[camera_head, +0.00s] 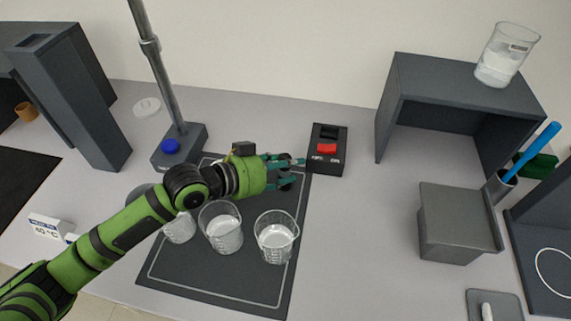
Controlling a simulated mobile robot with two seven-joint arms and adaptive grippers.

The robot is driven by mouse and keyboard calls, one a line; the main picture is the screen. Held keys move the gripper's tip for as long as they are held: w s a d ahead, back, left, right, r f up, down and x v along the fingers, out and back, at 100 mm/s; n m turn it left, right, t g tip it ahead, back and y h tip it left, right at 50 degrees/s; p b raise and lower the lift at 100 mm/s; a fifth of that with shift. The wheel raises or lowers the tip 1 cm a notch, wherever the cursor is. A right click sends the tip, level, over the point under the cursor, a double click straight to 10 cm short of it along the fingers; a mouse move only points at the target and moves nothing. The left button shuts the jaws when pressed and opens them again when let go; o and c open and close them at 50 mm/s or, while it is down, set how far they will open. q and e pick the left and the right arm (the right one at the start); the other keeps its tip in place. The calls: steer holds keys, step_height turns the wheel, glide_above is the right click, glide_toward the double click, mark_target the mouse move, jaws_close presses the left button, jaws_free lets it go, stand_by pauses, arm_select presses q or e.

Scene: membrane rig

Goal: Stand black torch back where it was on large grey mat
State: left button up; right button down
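My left gripper (289,171) reaches over the back right part of the large grey mat (205,278), its teal fingers pointing right. A small dark round thing (287,184) shows at the fingers. It may be the black torch, but the fingers cover most of it, and I cannot tell whether they grip it or whether it touches the mat. My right gripper is not in view.
Several glass beakers stand on the mat, including one at the front right (275,238) and one in the middle (222,230). A black switch box (327,151) with a red rocker is just right of the gripper. A stand (180,146) rises behind. A grey shelf (455,85) stands right.

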arm_select(q)
steer(key=shift+r, duration=0.1)
steer(key=shift+a+r, duration=0.1)
steer(key=b+v, duration=0.1)
steer(key=v, duration=0.6)
steer(key=shift+s+b, duration=0.15)
steer(key=shift+b, duration=0.25)
steer(key=shift+a, duration=0.1)
stand_by(0.8)
stand_by(0.8)
